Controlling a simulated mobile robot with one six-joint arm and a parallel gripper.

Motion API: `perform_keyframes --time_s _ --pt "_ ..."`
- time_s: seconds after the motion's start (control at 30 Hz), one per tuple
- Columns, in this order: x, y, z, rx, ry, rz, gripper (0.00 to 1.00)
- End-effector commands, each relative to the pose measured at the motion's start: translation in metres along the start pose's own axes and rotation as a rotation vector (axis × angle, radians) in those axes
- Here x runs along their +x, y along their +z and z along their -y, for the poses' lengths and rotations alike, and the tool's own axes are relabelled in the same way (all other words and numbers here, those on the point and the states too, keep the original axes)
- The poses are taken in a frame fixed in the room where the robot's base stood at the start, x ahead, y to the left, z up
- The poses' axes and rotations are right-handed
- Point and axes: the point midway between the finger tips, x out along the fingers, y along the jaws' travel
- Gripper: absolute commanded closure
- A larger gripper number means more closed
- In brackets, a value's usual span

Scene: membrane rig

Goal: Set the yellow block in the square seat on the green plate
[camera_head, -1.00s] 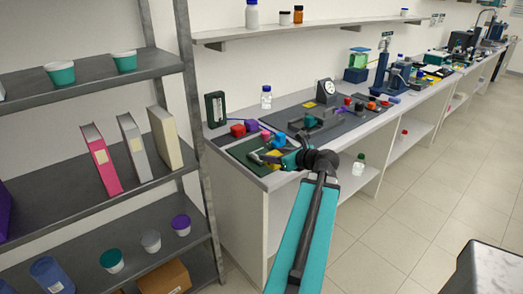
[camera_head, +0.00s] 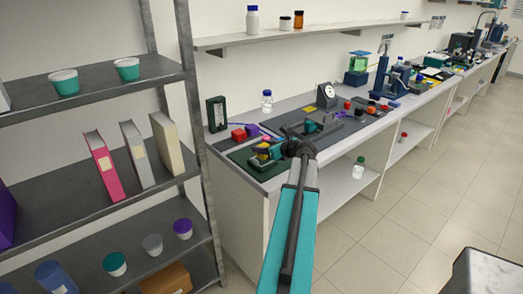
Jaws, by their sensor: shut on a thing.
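The green plate (camera_head: 241,157) lies at the near left end of the bench, close to the front edge. My gripper (camera_head: 264,155) is over the plate, reaching in from the right. It is shut on the yellow block (camera_head: 263,157), which shows as a small yellow patch at the fingertips. My wrist and the gripper hide much of the plate's right part. I cannot make out the square seat, nor tell whether the block touches the plate.
A grey fixture (camera_head: 335,128) and a dial gauge (camera_head: 326,95) stand farther right. A clear bottle (camera_head: 267,101) is near the wall. A metal shelf rack (camera_head: 197,150) rises close on the left.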

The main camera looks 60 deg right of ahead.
Motion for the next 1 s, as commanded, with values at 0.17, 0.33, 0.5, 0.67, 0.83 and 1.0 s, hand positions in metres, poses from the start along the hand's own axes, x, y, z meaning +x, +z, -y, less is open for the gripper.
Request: perform_keyframes --time_s 0.17,0.33,0.5,0.67,0.83,1.0 --pt "0.011 0.004 0.005 0.001 0.0 0.001 0.8" --pt "0.012 0.004 0.005 0.001 -0.001 0.001 0.8" --pt "0.012 0.004 0.005 0.001 0.0 0.001 0.8" --pt "0.016 0.005 0.007 0.001 0.0 0.001 0.8" --pt "0.026 0.004 0.01 0.002 0.001 -0.001 0.8" --pt "0.032 -0.012 0.01 0.003 0.0 0.0 0.8"
